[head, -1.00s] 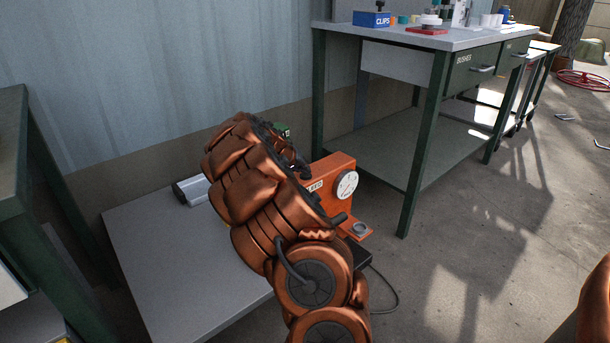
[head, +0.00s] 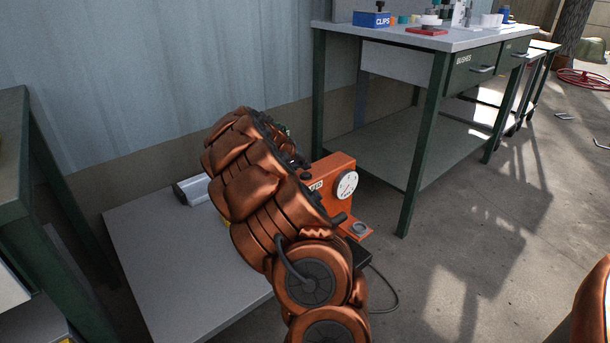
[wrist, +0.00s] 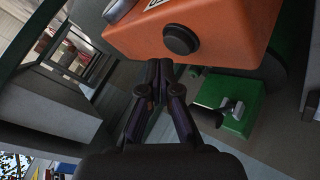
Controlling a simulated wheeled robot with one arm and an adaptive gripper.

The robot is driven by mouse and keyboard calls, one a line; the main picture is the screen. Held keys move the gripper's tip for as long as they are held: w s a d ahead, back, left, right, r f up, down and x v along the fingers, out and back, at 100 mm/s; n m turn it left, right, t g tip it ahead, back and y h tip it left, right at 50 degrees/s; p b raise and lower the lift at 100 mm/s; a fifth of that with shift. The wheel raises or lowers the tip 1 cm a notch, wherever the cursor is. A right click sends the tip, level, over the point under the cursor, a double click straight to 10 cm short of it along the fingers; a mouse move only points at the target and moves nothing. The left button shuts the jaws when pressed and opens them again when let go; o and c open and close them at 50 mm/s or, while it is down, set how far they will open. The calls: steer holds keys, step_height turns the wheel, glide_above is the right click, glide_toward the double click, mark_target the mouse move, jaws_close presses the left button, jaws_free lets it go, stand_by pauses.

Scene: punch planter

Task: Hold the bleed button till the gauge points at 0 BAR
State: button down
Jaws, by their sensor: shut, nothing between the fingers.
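An orange machine (head: 338,168) stands on a low grey table, partly hidden behind my arm. Its round white gauge (head: 347,185) faces the camera; the needle and numbers are too small to read surely. In the wrist view a round black button (wrist: 181,40) sticks out of the orange housing (wrist: 232,28). I cannot tell if this is the bleed button. My gripper (wrist: 160,66) is shut and empty, its fingertips just below and left of the black button in the picture. I cannot tell whether they touch the housing. In the head view my arm hides the gripper.
A green part (wrist: 228,102) lies right of my fingers in the wrist view. A green-legged workbench (head: 432,130) stands to the right.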

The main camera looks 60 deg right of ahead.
mark_target(304, 175)
steer(key=shift+r+p, duration=1.05)
steer(key=shift+r, duration=1.35)
